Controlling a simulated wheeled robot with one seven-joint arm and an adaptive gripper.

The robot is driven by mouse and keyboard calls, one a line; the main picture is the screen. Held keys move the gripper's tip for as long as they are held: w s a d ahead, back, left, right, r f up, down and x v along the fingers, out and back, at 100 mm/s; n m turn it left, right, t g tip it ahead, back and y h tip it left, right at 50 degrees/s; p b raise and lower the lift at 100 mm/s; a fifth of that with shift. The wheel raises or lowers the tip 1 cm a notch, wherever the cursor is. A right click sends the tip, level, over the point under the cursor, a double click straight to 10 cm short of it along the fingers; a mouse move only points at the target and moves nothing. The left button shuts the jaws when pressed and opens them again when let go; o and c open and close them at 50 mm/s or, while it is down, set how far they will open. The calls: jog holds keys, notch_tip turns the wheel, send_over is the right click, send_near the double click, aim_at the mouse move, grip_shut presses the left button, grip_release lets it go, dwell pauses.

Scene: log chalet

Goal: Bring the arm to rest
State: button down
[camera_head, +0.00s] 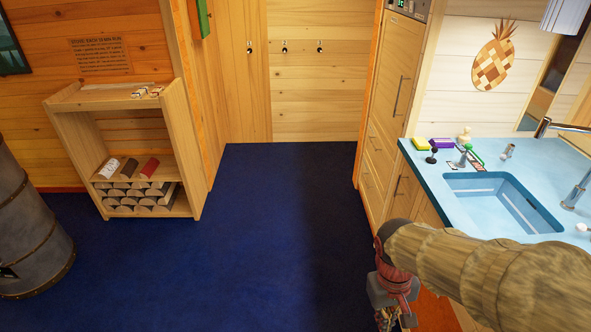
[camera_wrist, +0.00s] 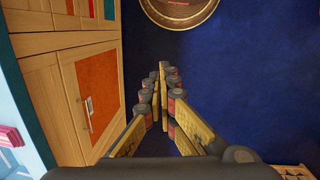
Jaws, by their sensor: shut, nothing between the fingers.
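My gripper (camera_head: 392,312) is low at the bottom right in the head view, beside the front of the kitchen unit and left of the blue counter. My arm comes in from the right edge and bends down at the wrist. In the wrist view my gripper (camera_wrist: 163,72) points out over the blue carpet. Its two fingers come together at the tips, with nothing between them. In the head view the fingertips are cut off or too small to make out.
The blue counter (camera_head: 430,177) with a sink (camera_head: 505,205) stands at right, several small items on it. A wooden shelf (camera_head: 185,150) with logs and a dark metal barrel (camera_head: 35,235) stand at left. The blue carpet (camera_head: 270,230) between is clear. A round brown object (camera_wrist: 180,22) shows in the wrist view.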

jog(key=s+r+t, duration=0.2)
jog(key=r+t, duration=0.1)
jog(key=r, duration=0.4)
jog(key=s+a+r+m+t+y, duration=0.1)
jog(key=s+r+t, duration=0.1)
jog(key=r, duration=0.6)
jog(key=shift+a+t, duration=0.2)
jog(key=shift+t, duration=0.5)
jog(key=shift+s, duration=0.1)
